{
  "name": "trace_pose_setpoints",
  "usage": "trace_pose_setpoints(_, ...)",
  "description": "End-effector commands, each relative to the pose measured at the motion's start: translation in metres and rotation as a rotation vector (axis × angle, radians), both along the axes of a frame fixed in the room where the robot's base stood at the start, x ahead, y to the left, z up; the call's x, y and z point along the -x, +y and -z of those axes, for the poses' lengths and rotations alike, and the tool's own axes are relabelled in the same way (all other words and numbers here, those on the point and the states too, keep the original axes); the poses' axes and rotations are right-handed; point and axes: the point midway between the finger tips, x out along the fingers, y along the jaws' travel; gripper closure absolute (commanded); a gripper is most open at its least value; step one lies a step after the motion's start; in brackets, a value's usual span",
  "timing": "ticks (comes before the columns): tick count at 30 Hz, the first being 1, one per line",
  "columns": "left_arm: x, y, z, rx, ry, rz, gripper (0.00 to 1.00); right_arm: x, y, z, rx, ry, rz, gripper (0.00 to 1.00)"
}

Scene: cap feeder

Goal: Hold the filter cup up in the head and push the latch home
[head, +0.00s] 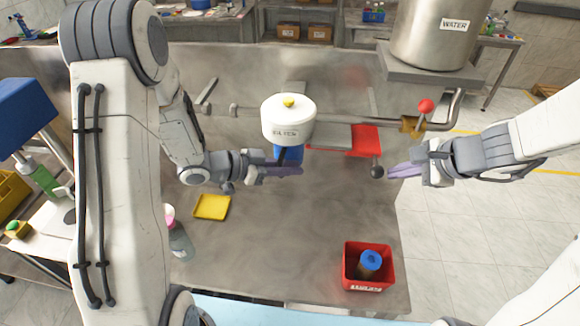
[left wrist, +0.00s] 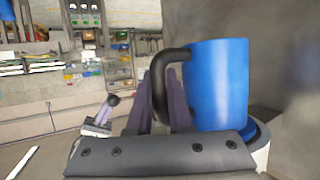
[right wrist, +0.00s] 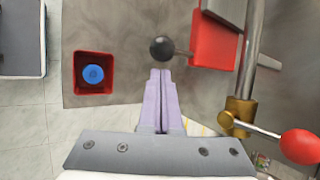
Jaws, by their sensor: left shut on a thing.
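The white filter head (head: 288,125) hangs on the pipe above the bench. The blue filter cup (head: 286,153) is directly under it; I cannot tell how fully it is seated. In the left wrist view the cup (left wrist: 215,85) has a black handle (left wrist: 165,65), and my left gripper (head: 298,171) is shut on that handle. A black ball knob on a short rod (head: 377,172), apparently the latch's, stands below a red plate (head: 366,140). My right gripper (head: 390,172) is shut and empty, its tips just short of the knob (right wrist: 162,48), apparently not touching.
A red-knobbed valve lever (head: 425,106) stands on the pipe above my right gripper. A red bin (head: 349,282) holding a blue-topped item is at the bench's front right. A yellow tray (head: 211,207) lies left. The bench middle is clear.

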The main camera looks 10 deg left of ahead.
Motion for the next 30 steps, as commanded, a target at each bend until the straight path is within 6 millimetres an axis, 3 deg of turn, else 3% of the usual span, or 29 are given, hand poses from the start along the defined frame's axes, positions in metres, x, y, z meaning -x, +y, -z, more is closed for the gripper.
trace_pose_setpoints(18,0.000,0.000,-0.005,0.001,-0.003,0.001,1.00,0.000,0.000,0.000,0.000,0.000,0.000,1.00)
trace_pose_setpoints(30,0.000,0.000,-0.005,0.001,-0.002,0.000,1.00,0.000,0.015,0.000,0.000,0.001,-0.002,1.00)
